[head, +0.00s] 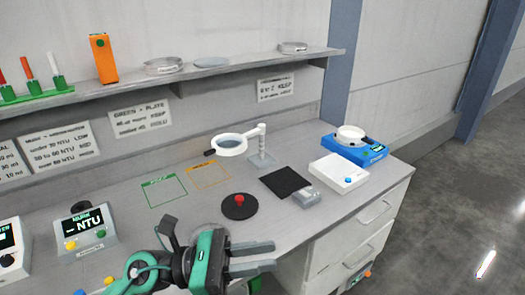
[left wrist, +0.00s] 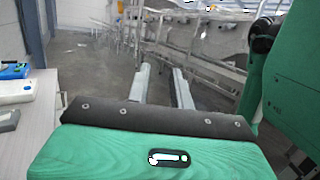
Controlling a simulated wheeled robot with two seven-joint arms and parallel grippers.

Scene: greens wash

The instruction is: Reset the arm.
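My left gripper (head: 252,258) is above the front edge of the bench in the head view, pointing right. Its two fingers are apart with nothing between them. In the left wrist view the two fingers of my left gripper (left wrist: 162,88) also show parted and empty, with grey floor beyond them. My right gripper is not seen in the head view. A green and black arm part of mine (left wrist: 272,70) fills the right side of the left wrist view; I cannot tell a gripper on it.
The bench (head: 310,222) holds a turbidity meter (head: 85,232), a round black disc with a red knob (head: 239,206), a magnifier ring (head: 231,144), a black mat (head: 287,182), a white device (head: 339,172) and a blue device (head: 361,149). A shelf (head: 215,69) runs along the wall. Open floor lies right.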

